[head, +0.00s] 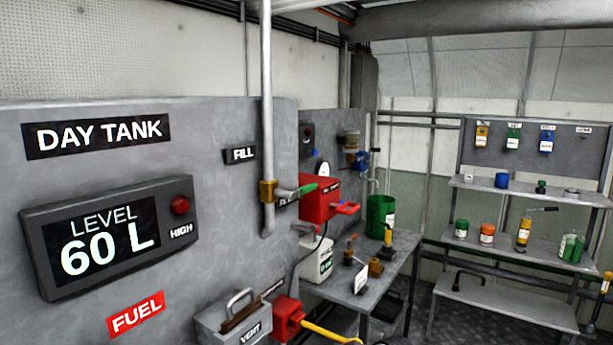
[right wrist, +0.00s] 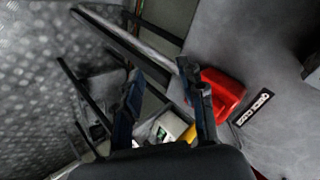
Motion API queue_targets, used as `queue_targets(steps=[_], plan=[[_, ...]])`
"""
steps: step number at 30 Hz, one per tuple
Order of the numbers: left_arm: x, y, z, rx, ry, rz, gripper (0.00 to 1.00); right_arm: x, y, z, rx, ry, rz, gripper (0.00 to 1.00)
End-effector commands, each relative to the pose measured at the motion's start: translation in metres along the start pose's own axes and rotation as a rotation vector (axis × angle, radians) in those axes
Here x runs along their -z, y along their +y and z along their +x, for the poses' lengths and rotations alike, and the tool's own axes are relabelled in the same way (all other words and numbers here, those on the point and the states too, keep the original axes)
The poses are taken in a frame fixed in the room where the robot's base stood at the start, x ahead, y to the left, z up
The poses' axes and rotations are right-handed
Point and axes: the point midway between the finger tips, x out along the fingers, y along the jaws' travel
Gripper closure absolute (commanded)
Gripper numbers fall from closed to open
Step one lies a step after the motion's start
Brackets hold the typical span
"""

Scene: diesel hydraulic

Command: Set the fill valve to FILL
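The fill valve (head: 268,191) is a brass body on the grey vertical pipe (head: 267,110) in front of the grey panel in the head view. Its lever with a green grip (head: 304,190) points right, roughly level. A FILL label (head: 240,154) is on the panel up and left of the valve. A small label behind the lever is partly hidden and unreadable. My right gripper (right wrist: 161,82) shows in the right wrist view with its two dark fingers apart and nothing between them that I can see held. My left gripper is not in view. The valve is not recognisable in the right wrist view.
The DAY TANK display (head: 110,232) reads LEVEL 60 L, with a red HIGH lamp. A red box (head: 319,197) with a red handle is right of the valve. A grey VENT box (head: 232,318) and a red piece with a yellow lever (head: 325,332) are below. A bench (head: 345,289) stands beyond.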

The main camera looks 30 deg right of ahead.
Motion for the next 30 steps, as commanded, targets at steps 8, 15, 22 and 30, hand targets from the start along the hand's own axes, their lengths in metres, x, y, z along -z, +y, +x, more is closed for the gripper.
queue_targets(steps=[8,15,22,30], plan=[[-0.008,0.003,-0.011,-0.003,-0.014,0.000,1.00,0.160,-0.116,-0.147,0.383,0.131,0.289,0.60],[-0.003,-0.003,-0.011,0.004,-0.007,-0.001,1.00,0.240,-0.159,-0.258,0.690,0.157,0.504,0.60],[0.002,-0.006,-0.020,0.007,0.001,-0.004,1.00,0.256,-0.175,-0.268,0.744,0.151,0.537,0.60],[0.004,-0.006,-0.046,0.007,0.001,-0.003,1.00,0.274,-0.209,-0.228,0.742,0.150,0.538,0.60]])
